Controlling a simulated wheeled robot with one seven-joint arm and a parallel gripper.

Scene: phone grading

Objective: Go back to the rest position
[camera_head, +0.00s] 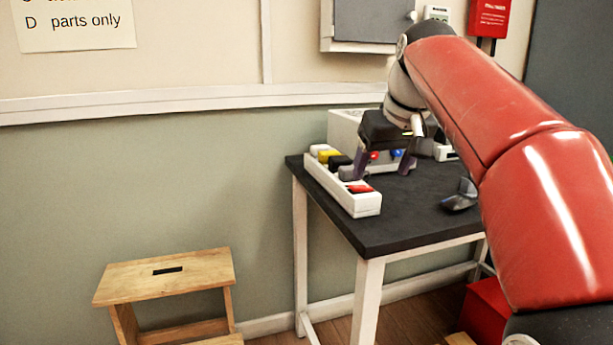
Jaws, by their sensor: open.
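My gripper (384,168) is over the dark-topped table (398,234), at the end of my red arm, which reaches in from the right. Its two dark fingers point down and stand apart, with a white box and coloured items behind them. I see nothing held between the fingers. The left finger is close to a long white tray (366,206) with several coloured pieces in it; I cannot tell whether they touch.
A white box (346,125) stands at the table's back. A dark rounded object (460,197) lies at the right. A wooden step stool (165,275) is on the floor at left. A red box (488,312) is under the table. A grey cabinet (372,20) hangs above.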

